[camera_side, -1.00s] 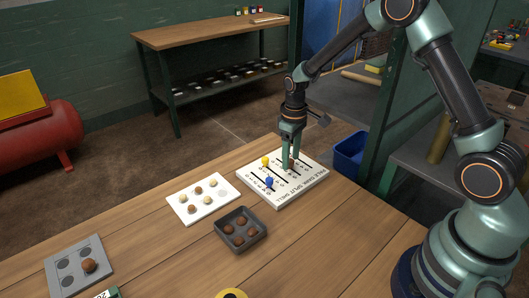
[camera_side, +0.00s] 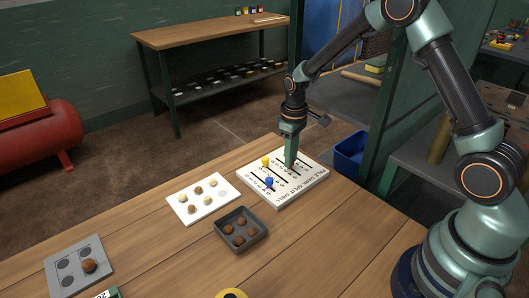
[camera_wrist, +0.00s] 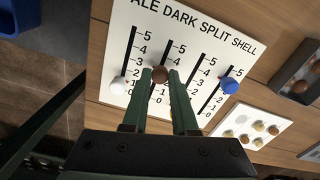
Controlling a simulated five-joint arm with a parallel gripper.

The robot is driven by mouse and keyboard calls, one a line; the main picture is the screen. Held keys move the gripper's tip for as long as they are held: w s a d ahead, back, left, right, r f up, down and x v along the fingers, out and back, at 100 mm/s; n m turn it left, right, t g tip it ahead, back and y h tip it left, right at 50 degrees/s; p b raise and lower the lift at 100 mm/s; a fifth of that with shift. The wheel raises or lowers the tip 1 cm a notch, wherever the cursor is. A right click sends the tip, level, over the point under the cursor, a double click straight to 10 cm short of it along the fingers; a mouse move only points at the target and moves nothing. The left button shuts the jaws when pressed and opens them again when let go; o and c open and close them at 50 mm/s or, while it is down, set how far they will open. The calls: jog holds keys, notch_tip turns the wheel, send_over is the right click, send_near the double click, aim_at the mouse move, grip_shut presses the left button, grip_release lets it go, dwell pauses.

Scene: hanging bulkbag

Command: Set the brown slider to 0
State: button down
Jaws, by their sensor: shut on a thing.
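The white slider board (camera_side: 305,186) lies on the wooden table and also shows in the wrist view (camera_wrist: 200,30). The brown slider knob (camera_wrist: 160,74) is in the second slot from the left in the wrist view, part-way along its scale; the finger beside it hides the exact reading. My gripper (camera_wrist: 161,76) is shut on this knob, with a finger on either side. In the side view my gripper (camera_side: 290,163) reaches down to the board and hides the knob. The blue knob (camera_side: 269,182) and yellow knob (camera_side: 265,161) stand in other slots.
A white knob (camera_wrist: 119,85) is in the leftmost slot in the wrist view. A white tray (camera_side: 181,212) with several balls and a dark box (camera_side: 222,236) of brown balls lie close to the board. A blue bin (camera_side: 349,157) stands beyond the table edge.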

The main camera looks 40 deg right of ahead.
aim_at(276, 158)
dwell(0.8)
jog(key=shift+w+r, duration=0.1)
jog(key=shift+w, duration=2.9)
jog(key=c, duration=0.7)
grip_release()
notch_tip(276, 158, up, 12)
jog(key=shift+s, duration=0.1)
